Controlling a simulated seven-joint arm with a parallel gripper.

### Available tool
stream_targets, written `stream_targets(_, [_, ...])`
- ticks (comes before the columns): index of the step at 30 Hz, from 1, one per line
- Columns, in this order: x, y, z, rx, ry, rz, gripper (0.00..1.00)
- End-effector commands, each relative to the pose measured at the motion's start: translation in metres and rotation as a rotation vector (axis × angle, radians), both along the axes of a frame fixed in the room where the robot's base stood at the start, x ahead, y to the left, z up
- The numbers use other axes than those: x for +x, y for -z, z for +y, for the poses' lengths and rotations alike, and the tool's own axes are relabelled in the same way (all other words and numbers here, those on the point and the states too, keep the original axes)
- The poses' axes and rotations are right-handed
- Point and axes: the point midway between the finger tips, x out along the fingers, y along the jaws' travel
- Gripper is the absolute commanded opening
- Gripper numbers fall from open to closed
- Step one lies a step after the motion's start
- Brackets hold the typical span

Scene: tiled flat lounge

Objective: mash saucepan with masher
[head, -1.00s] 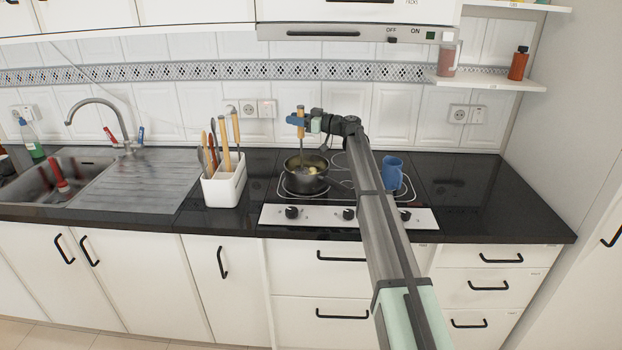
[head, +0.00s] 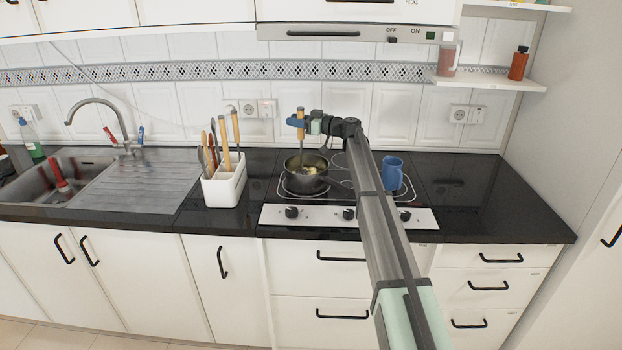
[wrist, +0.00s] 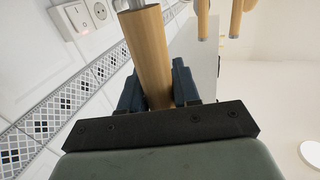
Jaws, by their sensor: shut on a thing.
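The dark saucepan (head: 306,181) stands on the left part of the black hob, with pale yellowish pieces (head: 312,169) inside. My gripper (head: 297,122) is above the saucepan, its blue fingers shut on the wooden handle of the masher (head: 301,115). The masher is held roughly upright, and its shaft runs down towards the saucepan. Its lower end is too small to make out. In the wrist view the wooden handle (wrist: 150,55) sits between the two blue fingers of my gripper (wrist: 158,88).
A white utensil holder (head: 224,187) with several wooden-handled tools stands left of the saucepan. A blue mug (head: 392,173) stands on the hob's right side. The sink (head: 50,183) is at the far left. The counter right of the hob (head: 475,195) is clear.

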Motion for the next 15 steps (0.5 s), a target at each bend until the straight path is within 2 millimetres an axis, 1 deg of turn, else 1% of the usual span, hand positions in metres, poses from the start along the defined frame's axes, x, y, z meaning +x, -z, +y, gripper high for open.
stream_targets(1, [0.0,-0.006,0.0,0.001,0.0,-0.001,0.0])
stream_targets(4, [0.0,-0.012,0.0,0.0,0.0,-0.001,0.0])
stream_targets(10, [-0.005,-0.013,-0.003,0.0,0.0,-0.001,0.0])
stream_targets(15, [-0.019,-0.012,-0.011,0.0,0.0,0.0,0.0])
